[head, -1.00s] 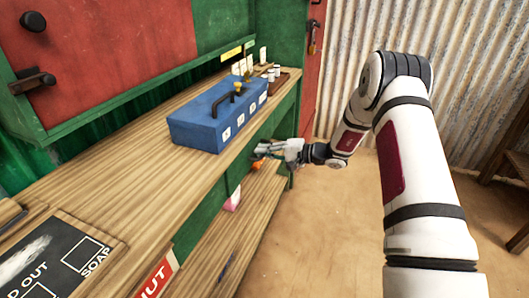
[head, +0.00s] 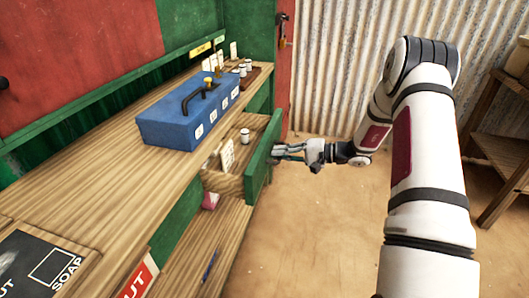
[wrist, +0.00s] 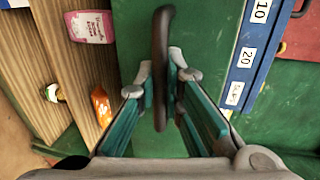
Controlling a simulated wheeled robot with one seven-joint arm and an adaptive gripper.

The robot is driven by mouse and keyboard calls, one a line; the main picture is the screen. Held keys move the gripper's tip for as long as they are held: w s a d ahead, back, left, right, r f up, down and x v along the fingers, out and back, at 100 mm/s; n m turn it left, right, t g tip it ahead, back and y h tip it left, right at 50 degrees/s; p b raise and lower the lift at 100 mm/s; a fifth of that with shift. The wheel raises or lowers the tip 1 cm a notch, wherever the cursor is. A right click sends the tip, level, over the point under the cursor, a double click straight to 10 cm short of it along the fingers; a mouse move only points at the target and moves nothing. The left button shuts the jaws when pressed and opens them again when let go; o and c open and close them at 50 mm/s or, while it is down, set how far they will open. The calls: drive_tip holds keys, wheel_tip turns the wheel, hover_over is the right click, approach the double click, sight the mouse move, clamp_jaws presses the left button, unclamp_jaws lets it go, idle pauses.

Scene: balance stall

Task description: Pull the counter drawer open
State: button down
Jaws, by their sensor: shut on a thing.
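The counter drawer (head: 228,184) stands pulled out from under the counter. Its green front (head: 262,160) faces my arm, and its wooden inside shows. A white jar and a pale card show in it. My gripper (head: 282,150) is at the outer side of the drawer front. In the wrist view my gripper (wrist: 162,72) has its fingers on both sides of the dark curved drawer handle (wrist: 163,30), shut on it. The handle is hidden by the fingers in the head view.
A blue box (head: 185,120) with a black handle stands on the counter (head: 85,180) above the drawer. A pink bottle (wrist: 90,26) and an orange bottle (wrist: 101,105) are on the shelf below. Open sandy floor lies right of the drawer.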

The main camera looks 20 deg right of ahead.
drive_tip(key=f+v, duration=0.1)
drive_tip(key=v, duration=0.7)
drive_tip(key=shift+s+d+f+b, duration=0.2)
drive_tip(key=shift+d+f+b, duration=0.1)
drive_tip(key=shift+f+b, duration=0.1)
drive_tip(key=c, duration=1.7)
unclamp_jaws()
drive_tip(key=v, duration=1.2)
